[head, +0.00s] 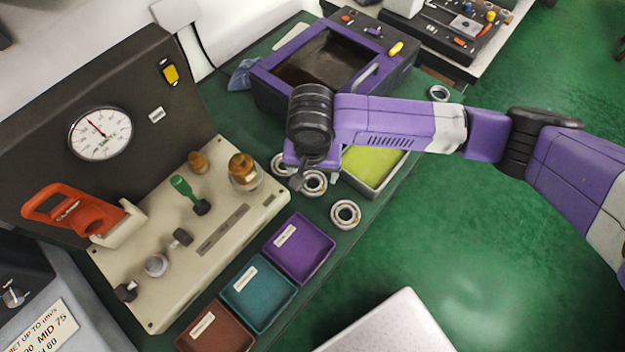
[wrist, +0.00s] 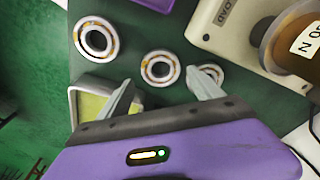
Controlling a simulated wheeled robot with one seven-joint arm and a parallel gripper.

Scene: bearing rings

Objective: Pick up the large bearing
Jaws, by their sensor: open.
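Several metal bearing rings lie on the green bench. The one nearest the purple tray's right corner (head: 345,203) looks largest, and it shows at upper left in the wrist view (wrist: 81,38). A middle bearing (head: 316,193) looks slightly smaller; in the wrist view it (wrist: 160,53) appears between and just beyond my fingertips. A third bearing (head: 276,165) is partly hidden by my gripper in the head view and by a finger in the wrist view (wrist: 216,72). My gripper (wrist: 161,82) is open and empty above the bench, near the middle bearing.
A fourth ring (head: 439,93) lies farther back, beyond my arm. A tray with a yellow-green floor (head: 372,165) stands close to my gripper. Purple (head: 311,250), teal (head: 262,304) and brown (head: 228,337) trays line the front. The beige gauge fixture (head: 225,240) stands left.

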